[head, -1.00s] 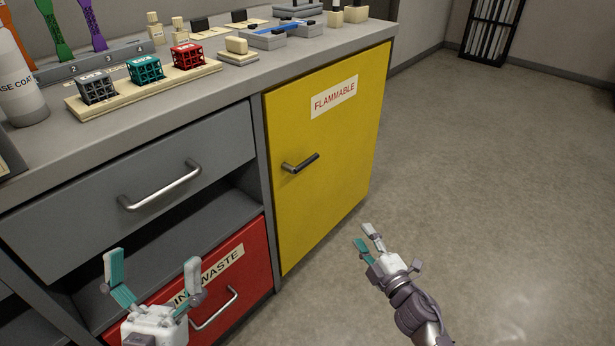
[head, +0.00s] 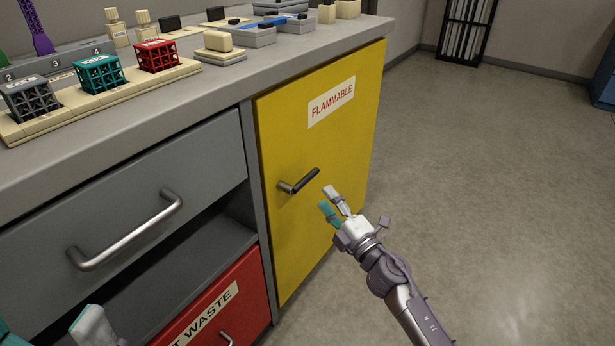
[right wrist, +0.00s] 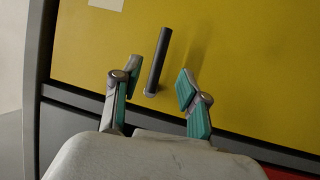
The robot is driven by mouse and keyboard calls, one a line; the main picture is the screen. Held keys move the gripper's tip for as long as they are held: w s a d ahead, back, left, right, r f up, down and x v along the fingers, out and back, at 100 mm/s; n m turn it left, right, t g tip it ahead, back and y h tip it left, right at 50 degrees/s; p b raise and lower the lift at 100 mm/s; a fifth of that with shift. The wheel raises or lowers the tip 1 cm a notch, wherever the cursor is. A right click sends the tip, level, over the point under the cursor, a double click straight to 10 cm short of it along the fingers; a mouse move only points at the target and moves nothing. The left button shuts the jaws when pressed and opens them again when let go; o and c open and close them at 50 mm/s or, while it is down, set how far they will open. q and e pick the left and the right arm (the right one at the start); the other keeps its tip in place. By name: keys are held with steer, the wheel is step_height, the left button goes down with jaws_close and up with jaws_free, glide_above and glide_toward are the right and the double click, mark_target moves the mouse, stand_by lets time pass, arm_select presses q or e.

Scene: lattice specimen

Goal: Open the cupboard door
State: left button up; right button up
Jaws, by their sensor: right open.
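The yellow cupboard door (head: 330,150) with a FLAMMABLE label is shut, under the right end of the bench. Its dark lever handle (head: 305,181) sticks out on the door's left side. My right gripper (head: 329,203) is open and empty, just to the right of and below the handle in the head view. In the right wrist view the handle (right wrist: 158,62) stands between the lines of the two open fingers (right wrist: 152,85), beyond their tips, against the yellow door (right wrist: 235,60). My left gripper (head: 88,325) shows only in part at the bottom left; its opening is cut off.
A grey drawer (head: 130,195) with a bar handle and a red waste bin front (head: 245,300) are left of the door. The bench top (head: 215,85) holds lattice cubes and small blocks. The floor (head: 480,180) to the right is clear.

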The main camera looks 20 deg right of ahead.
mark_target(309, 174)
steer(key=b+x, duration=0.1)
steer(key=x, duration=0.8)
steer(key=shift+w, duration=0.1)
jaws_close()
